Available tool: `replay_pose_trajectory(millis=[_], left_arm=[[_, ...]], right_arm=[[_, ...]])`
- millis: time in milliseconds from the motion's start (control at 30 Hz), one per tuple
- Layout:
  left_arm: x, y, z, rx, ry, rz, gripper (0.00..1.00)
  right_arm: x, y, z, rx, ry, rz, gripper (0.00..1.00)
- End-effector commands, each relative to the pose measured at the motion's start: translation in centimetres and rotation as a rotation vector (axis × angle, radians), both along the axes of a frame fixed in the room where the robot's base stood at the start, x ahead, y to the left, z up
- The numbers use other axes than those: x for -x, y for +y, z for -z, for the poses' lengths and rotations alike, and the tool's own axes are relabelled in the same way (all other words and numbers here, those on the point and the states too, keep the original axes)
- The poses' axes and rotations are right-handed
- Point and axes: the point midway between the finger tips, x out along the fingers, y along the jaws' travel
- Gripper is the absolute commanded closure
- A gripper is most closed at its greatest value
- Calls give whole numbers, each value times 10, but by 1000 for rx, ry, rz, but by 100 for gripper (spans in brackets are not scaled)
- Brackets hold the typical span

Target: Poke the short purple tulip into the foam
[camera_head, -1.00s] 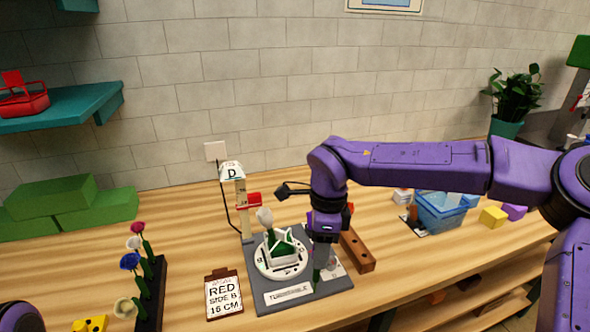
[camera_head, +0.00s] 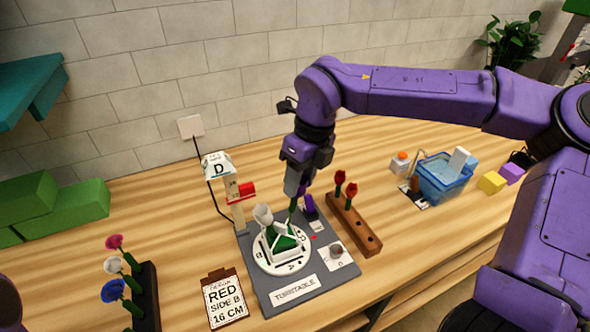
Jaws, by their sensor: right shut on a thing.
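My right gripper (camera_head: 292,193) points down over the back right of the white turntable (camera_head: 262,262). It is shut on a green stem (camera_head: 292,207), taken to be the short purple tulip; its bloom is not clearly visible in the fingers. The stem's lower end is close to the green foam (camera_head: 281,241) in its white holder; I cannot tell whether it touches or enters. A small purple piece (camera_head: 309,204) shows just right of the fingers; I cannot tell whether it is the bloom. A white flower (camera_head: 262,214) stands at the foam's left. My left gripper is out of view.
A wooden block (camera_head: 362,236) with two red tulips (camera_head: 340,178) stands right of the turntable. A post with a D sign (camera_head: 218,166) stands behind left. A card (camera_head: 224,300) and dark flower rack (camera_head: 147,290) are at front left. A blue basket (camera_head: 440,180) is at right.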

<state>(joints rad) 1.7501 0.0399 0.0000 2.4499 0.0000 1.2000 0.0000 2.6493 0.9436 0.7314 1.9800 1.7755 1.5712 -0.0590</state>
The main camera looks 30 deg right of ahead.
Motion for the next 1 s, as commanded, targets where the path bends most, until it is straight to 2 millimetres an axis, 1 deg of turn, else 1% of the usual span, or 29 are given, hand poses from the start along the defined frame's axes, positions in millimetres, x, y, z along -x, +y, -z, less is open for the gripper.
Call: replay_pose_trajectory(millis=[167, 500, 600, 1000], left_arm=[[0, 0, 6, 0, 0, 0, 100], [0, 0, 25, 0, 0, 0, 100], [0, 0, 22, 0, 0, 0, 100], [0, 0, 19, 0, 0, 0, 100]], right_arm=[[1, 0, 6, 0, 1, 3, 78], [0, 4, 25, 1, -1, -2, 78], [0, 4, 21, 1, -1, -2, 78], [-1, 6, 24, 1, 1, -4, 78]])
